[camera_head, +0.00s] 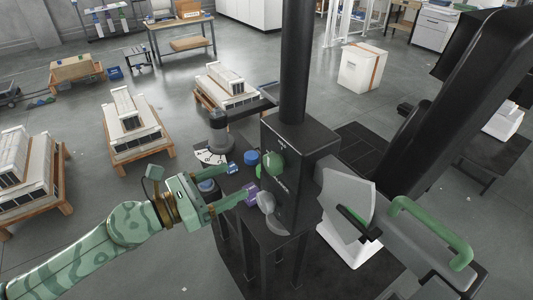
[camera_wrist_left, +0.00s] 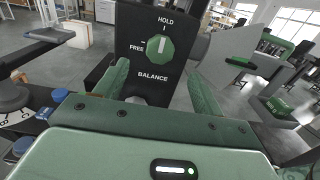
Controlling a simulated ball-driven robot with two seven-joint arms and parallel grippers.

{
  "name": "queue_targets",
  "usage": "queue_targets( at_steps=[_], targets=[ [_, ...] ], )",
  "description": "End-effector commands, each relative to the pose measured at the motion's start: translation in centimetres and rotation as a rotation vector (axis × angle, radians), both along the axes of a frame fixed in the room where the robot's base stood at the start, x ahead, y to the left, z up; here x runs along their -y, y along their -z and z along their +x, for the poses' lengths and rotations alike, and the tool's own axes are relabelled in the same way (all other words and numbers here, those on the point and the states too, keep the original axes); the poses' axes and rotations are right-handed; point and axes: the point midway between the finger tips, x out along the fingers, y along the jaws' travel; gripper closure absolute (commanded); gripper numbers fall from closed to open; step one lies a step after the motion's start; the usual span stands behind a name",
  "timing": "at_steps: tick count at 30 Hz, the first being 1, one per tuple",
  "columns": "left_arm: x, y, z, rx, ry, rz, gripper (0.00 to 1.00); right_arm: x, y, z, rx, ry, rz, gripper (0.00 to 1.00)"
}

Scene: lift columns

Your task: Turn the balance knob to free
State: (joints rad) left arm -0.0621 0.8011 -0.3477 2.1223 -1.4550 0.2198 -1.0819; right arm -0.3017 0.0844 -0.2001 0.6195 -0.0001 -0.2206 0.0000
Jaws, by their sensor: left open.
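The balance knob (camera_wrist_left: 160,47) is a round green knob with a white pointer bar on a black box (camera_wrist_left: 130,75). Its pointer stands upright, towards the HOLD mark (camera_wrist_left: 166,20). The FREE mark (camera_wrist_left: 137,49) is to the left of the knob and the word BALANCE is below it. In the head view the knob (camera_head: 273,162) shows on the face of the box at the column. My left gripper (camera_head: 242,181) is open and empty in front of the box, its fingers pointing at it, apart from the knob. My right gripper is not in view.
A dial (camera_head: 211,157) and blue buttons (camera_head: 250,157) are beside the box. A grey round part (camera_head: 266,201) sits low on the box. A grey panel (camera_head: 348,198) and a green handle (camera_head: 432,226) stand to the right. Loaded pallets (camera_head: 134,124) stand on the floor behind.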

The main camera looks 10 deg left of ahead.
Motion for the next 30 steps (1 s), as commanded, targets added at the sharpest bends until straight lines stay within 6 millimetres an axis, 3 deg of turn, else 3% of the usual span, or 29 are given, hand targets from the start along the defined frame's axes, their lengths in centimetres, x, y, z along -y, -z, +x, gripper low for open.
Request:
queue_targets(
  at_steps=[1, 3, 12, 25, 26, 30],
  targets=[
    [0.9, -1.0, 1.1, 0.004, -0.003, -0.006, 0.31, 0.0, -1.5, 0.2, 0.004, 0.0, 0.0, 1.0],
    [2.3, -0.8, 2.4, 0.002, -0.001, -0.005, 0.31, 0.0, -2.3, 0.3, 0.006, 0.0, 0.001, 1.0],
    [6.3, -0.2, 6.5, -0.001, -0.001, -0.004, 0.31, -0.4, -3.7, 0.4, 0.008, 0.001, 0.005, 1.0],
    [7.3, 0.1, 7.4, -0.002, -0.001, -0.002, 0.31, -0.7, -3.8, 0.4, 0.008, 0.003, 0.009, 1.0],
    [7.3, 0.1, 7.4, -0.002, -0.001, -0.002, 0.34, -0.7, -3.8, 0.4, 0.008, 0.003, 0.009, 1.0],
    [7.3, 0.0, 7.4, -0.002, -0.001, -0.002, 0.73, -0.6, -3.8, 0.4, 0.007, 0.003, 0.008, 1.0]
  ],
)
